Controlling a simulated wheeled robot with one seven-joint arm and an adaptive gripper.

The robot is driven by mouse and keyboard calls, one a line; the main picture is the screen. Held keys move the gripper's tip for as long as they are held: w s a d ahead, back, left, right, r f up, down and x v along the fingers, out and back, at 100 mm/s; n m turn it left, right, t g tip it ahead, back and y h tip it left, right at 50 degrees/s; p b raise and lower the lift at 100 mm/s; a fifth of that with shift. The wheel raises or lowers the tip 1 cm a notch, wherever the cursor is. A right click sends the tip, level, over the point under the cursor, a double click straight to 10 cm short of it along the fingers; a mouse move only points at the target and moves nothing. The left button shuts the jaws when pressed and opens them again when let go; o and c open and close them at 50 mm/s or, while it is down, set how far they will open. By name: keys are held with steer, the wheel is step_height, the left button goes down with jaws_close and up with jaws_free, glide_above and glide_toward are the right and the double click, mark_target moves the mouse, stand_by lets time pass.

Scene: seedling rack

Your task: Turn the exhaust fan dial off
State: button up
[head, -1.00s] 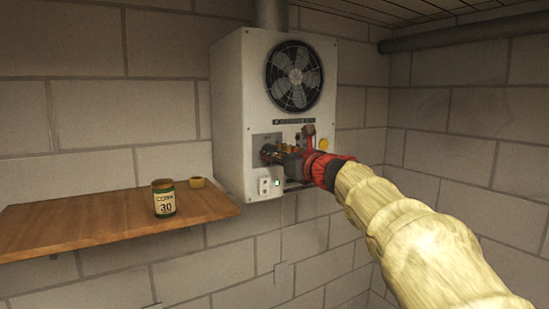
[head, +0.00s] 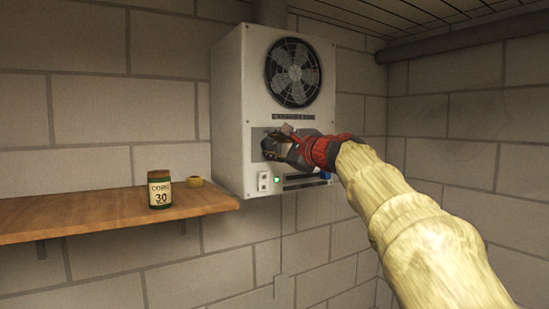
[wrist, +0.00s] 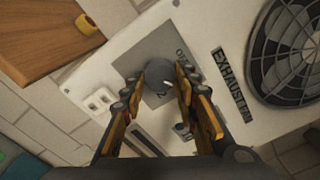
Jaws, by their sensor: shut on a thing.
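The exhaust fan unit (head: 231,95) is a white box on the wall with a round black fan grille (head: 294,73). Its dial (wrist: 160,74) is a dark round knob on a grey plate (wrist: 128,65), with lettering beside it that is only partly readable. My gripper (wrist: 158,90) is shut on the dial, one finger on each side of it. In the head view my gripper (head: 275,147) reaches the front of the box from the right and hides most of the dial. The dial's exact setting cannot be read.
The grille lies above my gripper.

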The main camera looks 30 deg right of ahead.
steer(key=n+b, duration=0.5)
steer(key=n, duration=0.1)
steer(key=shift+f, duration=0.2)
steer(key=n+b, duration=0.3)
steer(key=n, duration=0.3)
steer(key=shift+r, duration=0.1)
steer(key=shift+n, duration=0.3)
steer(key=o, duration=1.1)
steer(key=shift+r, duration=0.1)
steer(key=shift+o, duration=0.3)
steer(key=s, duration=1.2)
steer(key=shift+d, duration=0.15)
